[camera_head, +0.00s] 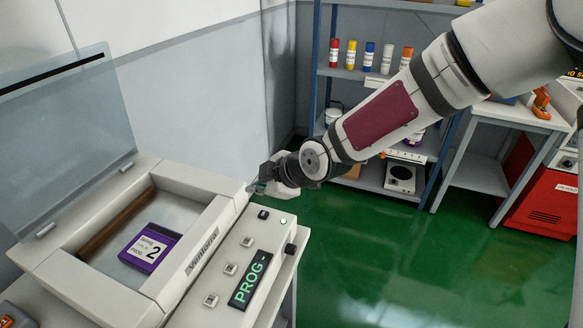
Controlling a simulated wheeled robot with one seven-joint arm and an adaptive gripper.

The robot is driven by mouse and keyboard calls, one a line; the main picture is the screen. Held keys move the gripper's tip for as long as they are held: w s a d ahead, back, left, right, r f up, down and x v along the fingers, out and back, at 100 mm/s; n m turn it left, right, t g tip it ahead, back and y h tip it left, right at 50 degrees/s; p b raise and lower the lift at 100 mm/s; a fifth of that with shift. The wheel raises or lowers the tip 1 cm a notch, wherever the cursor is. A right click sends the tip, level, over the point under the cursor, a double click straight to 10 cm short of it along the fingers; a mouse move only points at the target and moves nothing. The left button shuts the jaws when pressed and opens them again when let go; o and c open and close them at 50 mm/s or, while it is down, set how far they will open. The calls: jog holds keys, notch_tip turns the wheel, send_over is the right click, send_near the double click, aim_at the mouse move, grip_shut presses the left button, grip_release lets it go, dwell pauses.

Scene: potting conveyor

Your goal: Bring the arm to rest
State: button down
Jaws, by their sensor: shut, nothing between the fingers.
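My arm reaches in from the upper right. My gripper (258,187) is at its end, over the back right corner of a white machine (190,290). The gripper is small and dark here, and its fingers are shut with nothing held. I cannot tell whether the fingertips touch the machine or hang just above it.
The machine's clear lid (55,130) stands open. A purple cartridge marked 2 (150,246) and a brown bar (115,225) lie inside. A display reads PROG (248,282). Behind are a blue-framed shelf (316,70) with bottles, a white table (500,122) and a red cabinet (545,200). Green floor (400,250) is clear.

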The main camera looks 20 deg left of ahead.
jog(key=s+d+r+m+t+h, duration=0.15)
jog(key=d+r+m+h, duration=0.35)
jog(key=d, duration=0.9)
jog(key=s+d+r+m+t+h, duration=0.15)
jog(key=d+r+m, duration=0.55)
jog(key=d, duration=0.7)
jog(key=s+d+r+m+h, duration=0.1)
jog(key=s+d+r+m, duration=0.2)
jog(key=s+d+m, duration=0.2)
jog(key=s+d+r+m+g+h, duration=0.1)
jog(key=s+d+r+m, duration=0.2)
jog(key=s, duration=1)
jog(key=d+m, duration=0.2)
jog(key=d, duration=0.3)
jog(key=shift+d+g, duration=0.3)
jog(key=shift+d, duration=0.05)
